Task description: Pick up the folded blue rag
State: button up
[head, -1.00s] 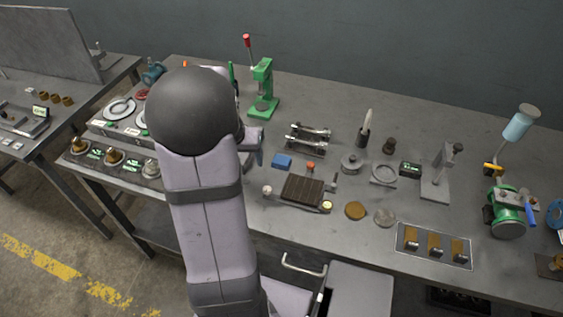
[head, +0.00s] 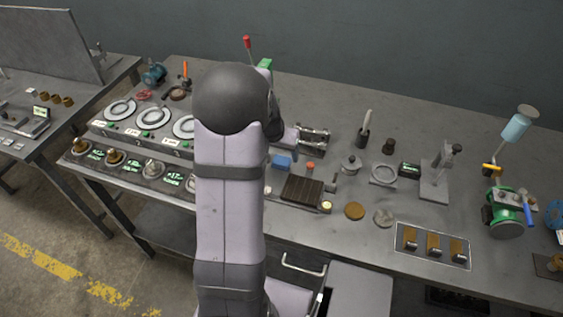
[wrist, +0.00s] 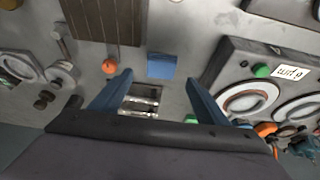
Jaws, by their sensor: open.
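In the wrist view the rag (wrist: 161,66) shows as a small blue square near the middle, partly framed by the fingertips. My gripper (wrist: 158,80) is open, with one blue finger to each side of the rag in the picture and nothing between them. It appears to be above the bench, not touching the rag. In the head view my arm hides most of the gripper.
The dark grooved block (head: 302,190) and an orange-red knob (wrist: 109,66) lie close to the rag. A metal fixture with rods (head: 314,134) stands behind it. A panel of round dials (head: 150,125) is on the left. Bare bench shows around the rag.

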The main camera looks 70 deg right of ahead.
aim_at(281, 160)
jog(key=shift+p+x, duration=0.85)
jog(key=shift+x, duration=1.7)
jog(key=shift+c, duration=0.6)
jog(key=c, duration=1)
